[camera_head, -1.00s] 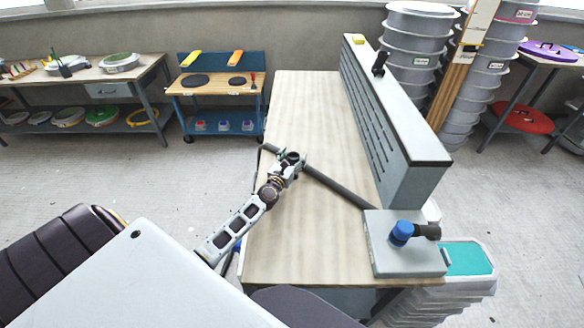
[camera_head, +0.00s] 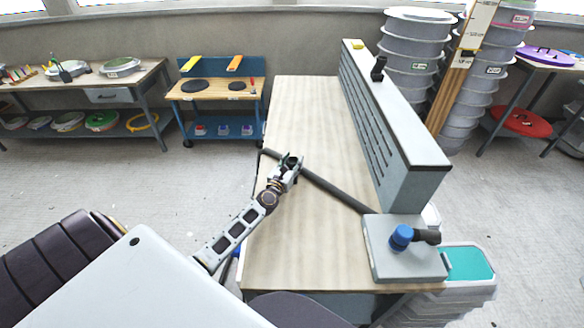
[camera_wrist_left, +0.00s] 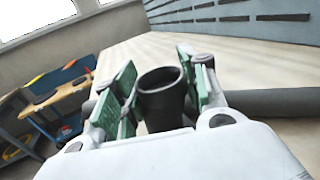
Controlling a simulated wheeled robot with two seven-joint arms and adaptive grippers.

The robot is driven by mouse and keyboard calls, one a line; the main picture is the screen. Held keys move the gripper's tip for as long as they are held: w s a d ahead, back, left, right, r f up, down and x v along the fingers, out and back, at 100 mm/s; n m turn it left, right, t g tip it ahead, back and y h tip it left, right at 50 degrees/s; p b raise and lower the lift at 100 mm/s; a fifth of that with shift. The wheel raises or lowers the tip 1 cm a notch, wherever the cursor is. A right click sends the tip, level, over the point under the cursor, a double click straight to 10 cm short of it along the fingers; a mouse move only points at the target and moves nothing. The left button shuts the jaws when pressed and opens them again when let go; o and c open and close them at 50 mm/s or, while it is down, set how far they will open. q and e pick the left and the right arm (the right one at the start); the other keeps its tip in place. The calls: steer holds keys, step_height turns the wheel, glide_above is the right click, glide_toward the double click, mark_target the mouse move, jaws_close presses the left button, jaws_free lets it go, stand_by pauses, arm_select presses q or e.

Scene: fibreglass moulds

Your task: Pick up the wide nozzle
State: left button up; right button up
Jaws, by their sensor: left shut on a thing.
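My left gripper (camera_head: 289,161) is over the table, shut on a dark round nozzle. In the left wrist view the nozzle (camera_wrist_left: 162,97) stands between the green finger pads of the gripper (camera_wrist_left: 160,105), its wide open mouth showing. The nozzle's lower part is hidden by the gripper body. A dark grey hose (camera_head: 338,191) lies across the table at the gripper; it also shows in the left wrist view (camera_wrist_left: 275,101) at the right. I cannot tell whether the nozzle joins the hose. My right gripper is not in view.
The light wooden table (camera_head: 305,110) is mostly clear. A long grey slotted unit (camera_head: 395,125) stands along its right side, with a black fitting (camera_head: 379,67) on top. A grey box (camera_head: 405,262) with a blue knob (camera_head: 401,236) sits at the front right corner.

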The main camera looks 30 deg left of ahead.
mark_target(292, 163)
arm_select(q)
steer(key=shift+r, duration=0.1)
steer(key=shift+r+p, duration=2.1)
steer(key=shift+r, duration=0.55)
steer(key=shift+r, duration=0.25)
steer(key=shift+r, duration=0.65)
steer(key=shift+r, duration=0.1)
steer(key=shift+r, duration=1.25)
